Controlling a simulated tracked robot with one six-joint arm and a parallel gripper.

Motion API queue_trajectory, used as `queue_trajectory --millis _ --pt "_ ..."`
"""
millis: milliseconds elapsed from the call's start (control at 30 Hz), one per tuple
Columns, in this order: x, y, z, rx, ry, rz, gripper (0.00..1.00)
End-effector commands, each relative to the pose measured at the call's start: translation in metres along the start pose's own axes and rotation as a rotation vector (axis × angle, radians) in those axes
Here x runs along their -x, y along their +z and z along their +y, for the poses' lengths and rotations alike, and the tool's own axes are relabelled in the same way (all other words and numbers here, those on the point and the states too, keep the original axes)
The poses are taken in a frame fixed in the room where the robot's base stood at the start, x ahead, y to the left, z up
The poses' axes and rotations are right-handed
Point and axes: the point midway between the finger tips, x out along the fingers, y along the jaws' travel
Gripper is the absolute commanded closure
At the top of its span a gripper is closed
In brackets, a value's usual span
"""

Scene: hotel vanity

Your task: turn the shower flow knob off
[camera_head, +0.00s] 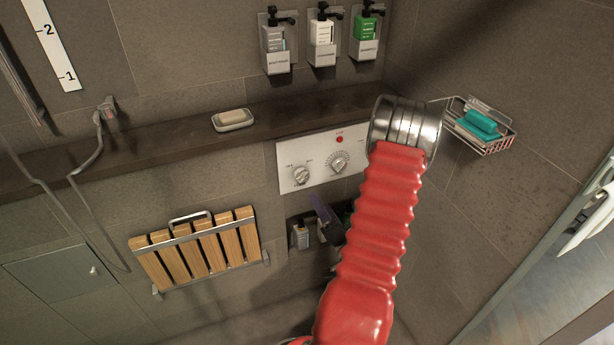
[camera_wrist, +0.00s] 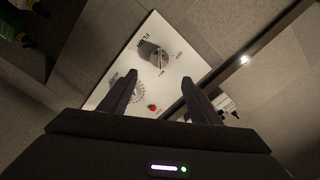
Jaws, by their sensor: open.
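The white shower control panel (camera_head: 290,155) is on the tiled wall below the dark ledge. The flow knob (camera_head: 302,175) is the panel's left knob in the head view. In the wrist view, the flow knob (camera_wrist: 153,52) is a metal knob beside the "FLOW" lettering, in the upper middle. Its small setting marks are hard to read. My gripper (camera_wrist: 159,79) is open. Its two dark fingers point toward the panel, with the knob ahead between and beyond their tips; I see no contact. In the head view I cannot clearly make out my fingers.
A second dial (camera_head: 338,160) and a red button (camera_head: 339,139) share the panel. The ledge (camera_head: 180,143) bears a soap dish (camera_head: 233,121). A wire basket (camera_head: 485,135) hangs at the right. A slatted wooden seat (camera_head: 200,250) and dispensers (camera_head: 322,45) are on the wall.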

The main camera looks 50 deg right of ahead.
Motion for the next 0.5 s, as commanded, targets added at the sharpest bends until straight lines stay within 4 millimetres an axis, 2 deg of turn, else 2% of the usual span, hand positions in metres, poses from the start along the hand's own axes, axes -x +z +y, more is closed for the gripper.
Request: queue_trajectory --millis 267,500 --pt "-0.003 0.0 -0.001 0.002 0.0 -0.002 0.43" --pt "-0.022 0.001 -0.001 0.005 -0.002 -0.004 0.43"
